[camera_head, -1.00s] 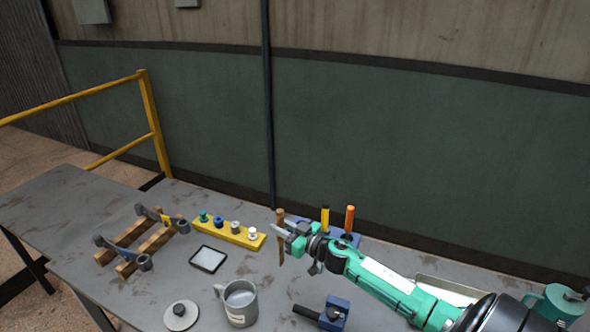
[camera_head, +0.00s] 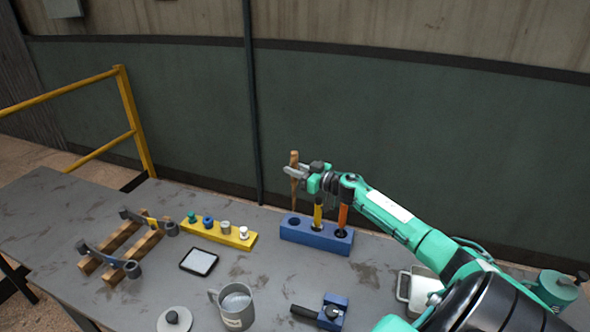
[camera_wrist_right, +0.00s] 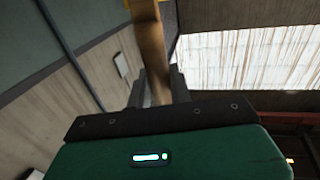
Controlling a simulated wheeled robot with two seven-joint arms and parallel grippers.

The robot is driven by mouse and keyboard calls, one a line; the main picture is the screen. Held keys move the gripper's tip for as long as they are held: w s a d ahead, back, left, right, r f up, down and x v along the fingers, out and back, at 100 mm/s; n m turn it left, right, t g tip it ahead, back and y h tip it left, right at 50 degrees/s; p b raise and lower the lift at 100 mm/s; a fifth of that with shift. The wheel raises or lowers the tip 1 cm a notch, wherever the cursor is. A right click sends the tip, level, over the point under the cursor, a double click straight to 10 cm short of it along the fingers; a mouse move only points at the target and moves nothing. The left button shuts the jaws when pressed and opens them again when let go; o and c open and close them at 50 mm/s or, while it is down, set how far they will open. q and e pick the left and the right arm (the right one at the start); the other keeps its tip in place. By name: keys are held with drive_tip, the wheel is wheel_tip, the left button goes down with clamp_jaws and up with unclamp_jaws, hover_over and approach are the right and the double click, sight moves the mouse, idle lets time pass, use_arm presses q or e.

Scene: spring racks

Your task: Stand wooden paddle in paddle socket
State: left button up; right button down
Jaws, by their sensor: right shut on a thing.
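The wooden paddle (camera_head: 294,158) is upright in my right gripper (camera_head: 296,171), which is shut on it. It is held above the left end of the blue block (camera_head: 315,236). The paddle's lower end looks close over the block's empty left socket (camera_head: 294,221); a gap under it cannot be judged exactly. In the right wrist view the paddle (camera_wrist_right: 152,45) runs up between the fingers (camera_wrist_right: 158,90). A yellow-handled tool (camera_head: 318,214) and an orange-handled tool (camera_head: 342,218) stand in the block's other sockets. My left gripper does not show.
Left of the block is a yellow rack (camera_head: 218,233) with several small knobs. A flat tablet (camera_head: 199,261), a grey mug (camera_head: 235,306), a round lid (camera_head: 174,320) and a blue clamp-like item (camera_head: 333,311) lie nearer. Wooden rails with wrenches (camera_head: 124,244) are at left.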

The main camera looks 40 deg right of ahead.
sight(295, 185)
drive_tip(key=shift+r+p, duration=0.25)
drive_tip(key=shift+p, duration=0.1)
wheel_tip(295, 185, down, 5)
drive_tip(key=b, duration=0.2)
drive_tip(key=shift+b, duration=0.35)
drive_tip(key=shift+f, duration=0.1)
drive_tip(key=shift+p, duration=0.3)
drive_tip(key=shift+f, duration=0.2)
